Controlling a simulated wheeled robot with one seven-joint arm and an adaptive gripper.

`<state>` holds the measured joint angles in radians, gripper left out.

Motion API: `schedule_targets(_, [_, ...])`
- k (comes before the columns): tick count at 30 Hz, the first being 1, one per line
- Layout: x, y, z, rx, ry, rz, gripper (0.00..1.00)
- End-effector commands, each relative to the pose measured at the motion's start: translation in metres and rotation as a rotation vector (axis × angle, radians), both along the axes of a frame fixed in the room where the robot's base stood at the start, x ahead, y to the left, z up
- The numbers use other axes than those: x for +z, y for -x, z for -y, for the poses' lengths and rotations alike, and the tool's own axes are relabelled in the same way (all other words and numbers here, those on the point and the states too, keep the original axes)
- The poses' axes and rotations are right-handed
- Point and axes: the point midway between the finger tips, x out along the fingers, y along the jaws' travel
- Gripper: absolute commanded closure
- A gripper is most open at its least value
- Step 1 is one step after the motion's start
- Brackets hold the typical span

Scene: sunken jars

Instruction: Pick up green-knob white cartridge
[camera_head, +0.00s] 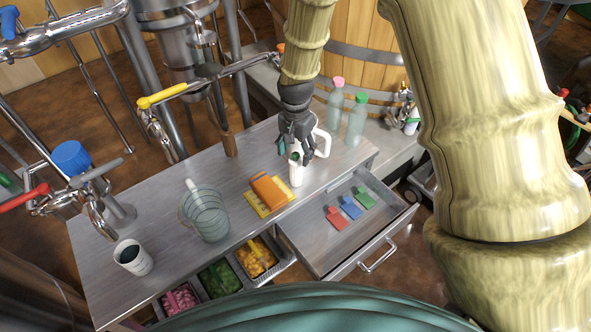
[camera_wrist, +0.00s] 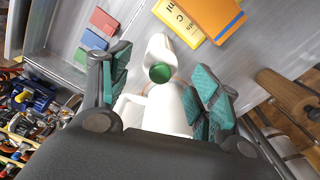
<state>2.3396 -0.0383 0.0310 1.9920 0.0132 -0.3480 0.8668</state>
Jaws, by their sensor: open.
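The green-knob white cartridge (camera_head: 297,176) stands on the steel counter (camera_head: 160,205), right of the orange book. In the wrist view its white body (camera_wrist: 160,47) shows beyond its green knob (camera_wrist: 160,73), which faces the camera. My gripper (camera_head: 296,150) is directly above the cartridge and points down. In the wrist view my gripper (camera_wrist: 161,64) is open, with one teal-padded finger on each side of the cartridge. Whether the pads touch it I cannot tell.
A white jug (camera_head: 322,142) with a handle stands close behind the cartridge. The orange book (camera_head: 268,190) lies on a yellow card (camera_head: 283,194). A glass pitcher (camera_head: 205,215) and a cup (camera_head: 133,259) stand left. The drawer (camera_head: 312,240) is open. Two bottles (camera_head: 356,120) stand behind.

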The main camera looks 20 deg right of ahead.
Motion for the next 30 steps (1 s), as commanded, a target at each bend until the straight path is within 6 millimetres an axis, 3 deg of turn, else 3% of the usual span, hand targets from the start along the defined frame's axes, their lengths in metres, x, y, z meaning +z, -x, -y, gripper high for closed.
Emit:
schedule_targets(11, [-0.018,0.001,0.0,0.0,0.0,-0.001,0.38])
schedule_targets(21, [-0.051,0.001,-0.001,0.0,0.001,-0.001,0.38])
schedule_targets(30, [-0.06,0.001,-0.001,0.0,0.0,0.001,0.38])
